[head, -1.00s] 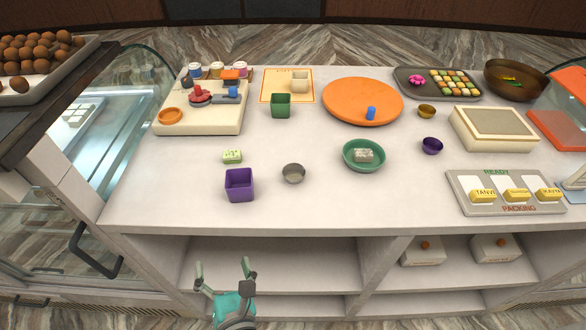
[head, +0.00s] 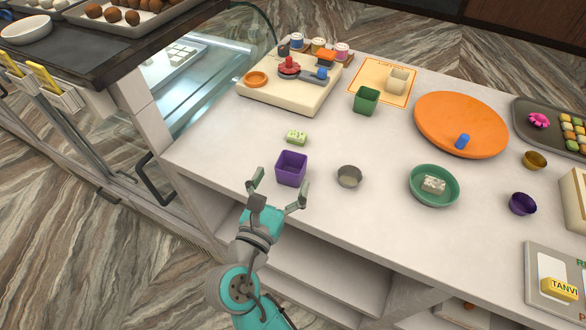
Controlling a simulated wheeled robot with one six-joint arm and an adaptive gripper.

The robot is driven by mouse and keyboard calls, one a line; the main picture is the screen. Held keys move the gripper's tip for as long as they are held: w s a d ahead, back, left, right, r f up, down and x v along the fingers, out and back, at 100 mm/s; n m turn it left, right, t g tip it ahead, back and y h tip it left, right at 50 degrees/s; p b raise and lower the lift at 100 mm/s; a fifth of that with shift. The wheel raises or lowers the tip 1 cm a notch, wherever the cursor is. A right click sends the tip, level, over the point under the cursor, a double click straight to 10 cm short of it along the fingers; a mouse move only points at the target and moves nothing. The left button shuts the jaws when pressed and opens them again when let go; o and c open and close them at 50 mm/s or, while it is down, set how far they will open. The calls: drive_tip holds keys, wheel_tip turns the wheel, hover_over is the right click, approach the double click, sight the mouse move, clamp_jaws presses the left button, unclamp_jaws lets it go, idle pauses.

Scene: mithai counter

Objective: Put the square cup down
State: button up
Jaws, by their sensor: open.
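A purple square cup (head: 291,168) stands upright on the counter near its front edge, in the left part of the head view. My gripper (head: 281,184) is open and empty at the counter's front edge, just in front of the purple cup. Its two fingers are spread to either side of the cup's near side; I cannot tell whether they touch it. A green square cup (head: 366,100) stands farther back, beside an orange-edged mat (head: 366,79). A cream square cup (head: 398,80) stands on that mat.
A green-and-white block (head: 297,137) lies behind the purple cup. A small metal bowl (head: 349,176) stands to its right, then a green bowl (head: 434,186) holding a pale block. A cream board (head: 270,98) and an orange round tray (head: 440,118) are farther back.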

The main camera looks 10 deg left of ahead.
sight(286, 173)
drive_tip(key=shift+x, duration=2.65)
drive_tip(key=shift+d+r, duration=0.1)
drive_tip(key=shift+c, duration=0.2)
drive_tip(key=shift+s, duration=0.1)
drive_tip(key=c, duration=1.1)
